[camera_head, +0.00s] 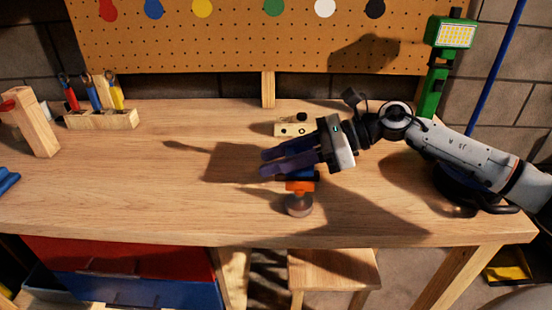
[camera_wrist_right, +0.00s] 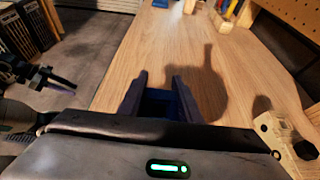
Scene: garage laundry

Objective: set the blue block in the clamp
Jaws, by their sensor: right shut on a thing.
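My right gripper (camera_head: 264,163) reaches in from the right over the middle of the bench, its fingers pointing left. It is shut on the blue block (camera_wrist_right: 160,97), which shows dark between the fingers in the wrist view. What looks like the clamp, an orange piece (camera_head: 300,186) with a round knob (camera_head: 299,205), is directly below the fingers near the bench's front edge. The fingers partly cover it, and I cannot tell whether the block touches it.
A pale wooden piece with dark knobs (camera_head: 292,129) lies behind the gripper. A tool rack (camera_head: 102,119) and a red-topped wooden piece (camera_head: 36,125) stand at left. A green lamp (camera_head: 434,85) stands at right. A stool (camera_head: 333,270) is in front. The bench's left-middle is clear.

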